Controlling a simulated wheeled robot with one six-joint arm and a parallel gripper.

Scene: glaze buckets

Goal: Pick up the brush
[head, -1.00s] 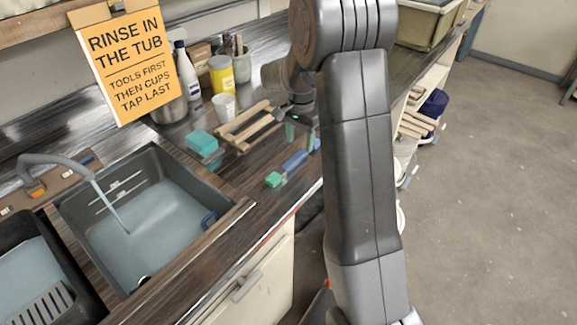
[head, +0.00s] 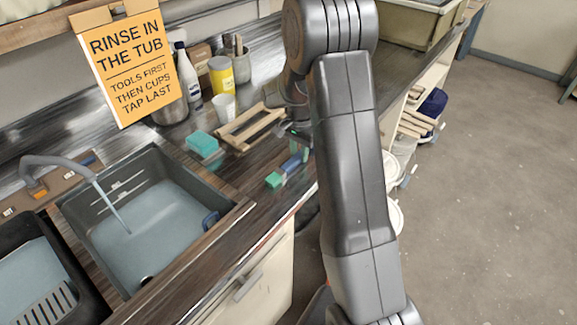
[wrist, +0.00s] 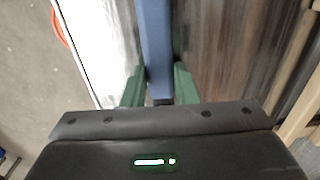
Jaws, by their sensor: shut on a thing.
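The brush lies on the dark wooden counter near its front edge, with a blue handle (head: 291,162) and a green head (head: 274,180). My gripper (head: 301,150) is low over the handle end, partly hidden by my arm. In the wrist view the blue handle (wrist: 156,35) runs between the green fingers of my gripper (wrist: 158,88), which are shut on it. The brush appears still at counter level; I cannot tell whether it touches the surface.
A teal sponge (head: 202,143) and a wooden frame (head: 247,128) lie close behind the brush. A white cup (head: 224,106), a yellow can (head: 221,76) and a white bottle (head: 188,75) stand farther back. A sink (head: 150,215) with water is at left.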

